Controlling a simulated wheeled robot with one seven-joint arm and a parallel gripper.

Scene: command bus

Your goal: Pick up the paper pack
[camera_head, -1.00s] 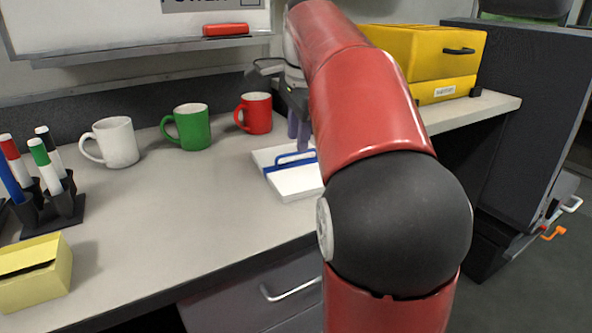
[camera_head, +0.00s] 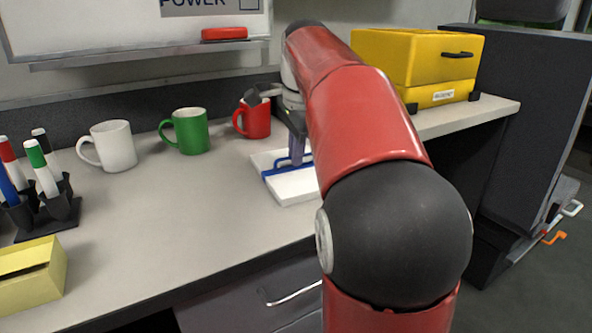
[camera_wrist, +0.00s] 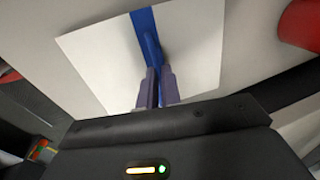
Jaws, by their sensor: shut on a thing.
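The paper pack (camera_head: 294,188) is a flat white stack with a blue band and a blue handle. It lies on the counter to the left of my red arm, partly hidden by it. In the wrist view the white pack (camera_wrist: 97,58) fills the upper middle, with the blue band (camera_wrist: 144,22) running toward my fingers. My gripper (camera_wrist: 155,84) has its two purple fingers close together on the blue handle. In the head view my gripper (camera_head: 297,152) points down at the handle. I cannot tell whether the pack is clear of the counter.
A red mug (camera_head: 257,120), a green mug (camera_head: 189,131) and a white mug (camera_head: 113,146) stand behind and left of the pack. A yellow case (camera_head: 412,62) stands at the back right. A marker holder (camera_head: 48,215) and yellow box (camera_head: 35,278) are at left.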

